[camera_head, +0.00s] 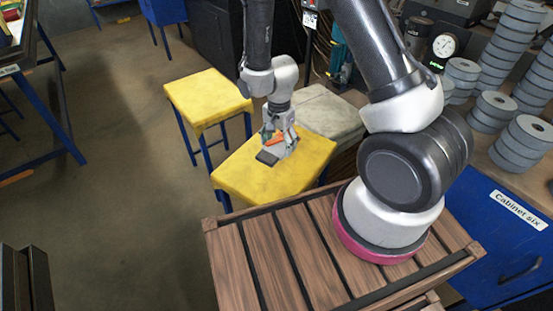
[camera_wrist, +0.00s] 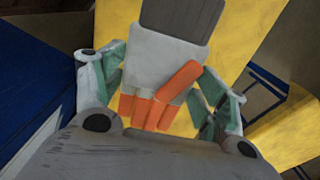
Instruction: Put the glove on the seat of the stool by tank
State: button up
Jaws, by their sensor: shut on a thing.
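The glove (camera_head: 267,157) has a dark grey cuff, a pale grey palm and orange fingers; in the wrist view it fills the middle (camera_wrist: 165,52). My gripper (camera_head: 281,137) is shut on the glove, with pale green-grey fingers (camera_wrist: 163,88) on either side of it. It points down over the yellow seat of the nearer stool (camera_head: 240,178), which also shows yellow behind the glove in the wrist view (camera_wrist: 247,35). I cannot tell whether the glove touches this seat. I cannot make out which thing is the tank.
A second yellow stool (camera_head: 208,97) with blue legs stands behind, to the left. A grey-topped seat or block (camera_head: 327,113) is close on the right. A slatted wooden surface (camera_head: 285,255) is in front. Stacks of grey discs (camera_head: 522,143) stand on the right bench. Open floor lies left.

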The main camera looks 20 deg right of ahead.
aim_at(279, 145)
notch_tip(279, 145, down, 9)
jog(key=shift+d+f, duration=0.1)
dwell(0.4)
jog(key=o, duration=1)
jog(key=shift+f, duration=0.1)
jog(key=shift+c, duration=0.2)
notch_tip(279, 145, up, 12)
jog(key=shift+r, duration=0.2)
jog(key=s+d+r+n+t, duration=0.1)
jog(key=s+d+r+n, duration=0.2)
jog(key=r, duration=0.6)
jog(key=s+d+r+n+t, duration=0.1)
jog(key=s+d+r+n, duration=0.2)
jog(key=r, duration=0.7)
jog(key=s+d+r+n+t, duration=0.1)
jog(key=s+d+r, duration=0.1)
jog(key=d+r, duration=0.5)
jog(key=s+d+r+n+t, duration=0.1)
jog(key=s+r+n, duration=0.2)
jog(key=s+r, duration=0.4)
jog(key=shift+s+r+n, duration=0.35)
jog(key=shift+s+n, duration=0.05)
jog(key=shift+s, duration=1.35)
